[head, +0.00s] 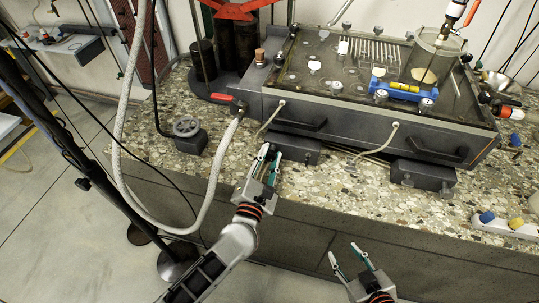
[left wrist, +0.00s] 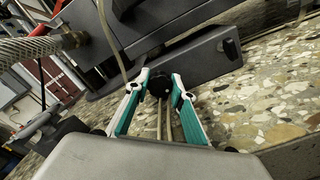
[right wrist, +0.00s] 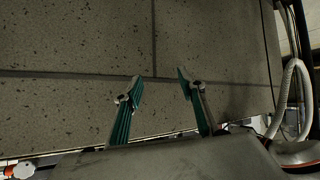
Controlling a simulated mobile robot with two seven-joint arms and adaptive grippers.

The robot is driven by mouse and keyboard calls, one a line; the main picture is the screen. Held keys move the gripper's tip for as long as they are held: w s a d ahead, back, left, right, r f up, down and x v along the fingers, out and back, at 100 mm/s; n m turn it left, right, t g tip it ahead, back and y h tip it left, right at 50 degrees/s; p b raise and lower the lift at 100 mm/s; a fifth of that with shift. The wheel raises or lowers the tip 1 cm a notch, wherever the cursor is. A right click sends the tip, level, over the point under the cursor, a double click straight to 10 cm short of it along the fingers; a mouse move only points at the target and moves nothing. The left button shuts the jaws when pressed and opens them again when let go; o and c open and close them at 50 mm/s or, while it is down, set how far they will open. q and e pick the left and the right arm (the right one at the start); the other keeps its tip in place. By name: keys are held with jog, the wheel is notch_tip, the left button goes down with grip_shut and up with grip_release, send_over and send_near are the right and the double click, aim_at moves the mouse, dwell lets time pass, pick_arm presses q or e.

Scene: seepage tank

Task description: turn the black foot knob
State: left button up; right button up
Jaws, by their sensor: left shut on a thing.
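The black foot knob (left wrist: 159,84) is a round dark knob seen in the left wrist view, at the front of a grey foot block under the tank (head: 325,118). My left gripper (left wrist: 160,78) is shut on the knob, one teal-and-white finger on each side of it. In the head view my left gripper (head: 270,152) reaches the near side of the left foot block (head: 294,149), and the knob is mostly hidden between its fingertips. My right gripper (head: 343,250) is open and empty, low in front of the bench; the right wrist view shows its fingers (right wrist: 160,82) apart.
A second foot block (head: 423,174) is to the right.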

pick_arm(q)
jog(key=m+p, duration=0.1)
jog(key=m, duration=0.1)
jog(key=m+p, duration=0.1)
jog(key=shift+r+m, duration=0.2)
jog(key=shift+m, duration=0.2)
jog(key=shift+m+p, duration=0.4)
jog(key=shift+p, duration=0.1)
jog(key=m+p, duration=0.1)
jog(key=m, duration=0.1)
jog(key=shift+m+p, duration=0.3)
jog(key=shift+m, duration=0.1)
jog(key=m+p, duration=0.2)
jog(key=m, duration=0.2)
jog(key=shift+f+m, duration=0.15)
jog(key=shift+m, duration=0.25)
jog(key=shift+m+p, duration=0.55)
jog(key=shift+m, duration=0.15)
jog(key=shift+f+m, duration=0.1)
jog(key=shift+m, duration=0.3)
